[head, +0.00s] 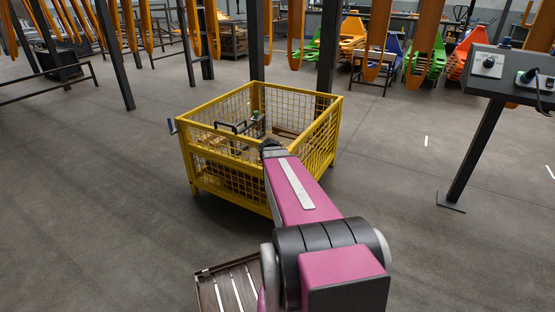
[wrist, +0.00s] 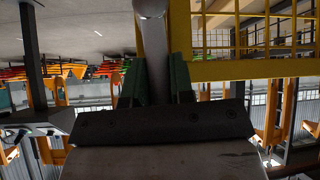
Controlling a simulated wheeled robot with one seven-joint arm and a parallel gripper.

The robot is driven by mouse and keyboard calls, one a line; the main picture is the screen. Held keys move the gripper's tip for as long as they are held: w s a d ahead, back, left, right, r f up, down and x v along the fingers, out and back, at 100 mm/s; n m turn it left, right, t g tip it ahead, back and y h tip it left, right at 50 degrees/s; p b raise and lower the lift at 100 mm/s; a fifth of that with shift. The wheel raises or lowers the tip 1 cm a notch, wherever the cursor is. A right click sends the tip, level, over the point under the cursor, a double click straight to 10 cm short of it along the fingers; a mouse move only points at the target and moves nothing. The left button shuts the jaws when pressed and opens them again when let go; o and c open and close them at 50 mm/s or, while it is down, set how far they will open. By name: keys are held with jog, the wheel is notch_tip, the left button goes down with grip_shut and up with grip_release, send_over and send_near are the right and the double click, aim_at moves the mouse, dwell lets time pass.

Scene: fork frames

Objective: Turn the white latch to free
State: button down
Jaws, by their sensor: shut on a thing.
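A pale grey-white bar, which looks like the white latch (wrist: 154,45), runs up from between the two green fingers of my gripper (wrist: 155,85) in the wrist view. The fingers stand on either side of the bar and are shut on it. Its upper end is lighter and cut by the picture's top edge. The bar's lower part and the contact are hidden behind the dark gripper body. In the head view, my pink arm reaches over the near side of a yellow mesh cage (head: 217,144), and the latch is too small to make out there.
Yellow cage framing (wrist: 250,70) lies right beside the gripper in the wrist view. A dark post (head: 257,45) stands behind the cage. The floor left of the cage is clear.

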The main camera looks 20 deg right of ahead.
jog(key=shift+s+d+t, duration=0.1)
jog(key=shift+s+t, duration=0.2)
dwell(0.4)
jog(key=c, duration=1)
grip_release()
jog(key=v, duration=1)
jog(key=shift+s+r, duration=0.3)
jog(key=s+a+f+n+g+y, duration=0.3)
jog(key=s+a+f+n, duration=0.1)
jog(key=a, duration=0.5)
jog(key=s+a+f+n+g+y, duration=0.3)
jog(key=s+a+f, duration=0.4)
jog(key=a, duration=0.2)
jog(key=shift+s+a+n+g, duration=0.3)
jog(key=shift+a+n+g, duration=0.05)
jog(key=shift+n+g, duration=0.05)
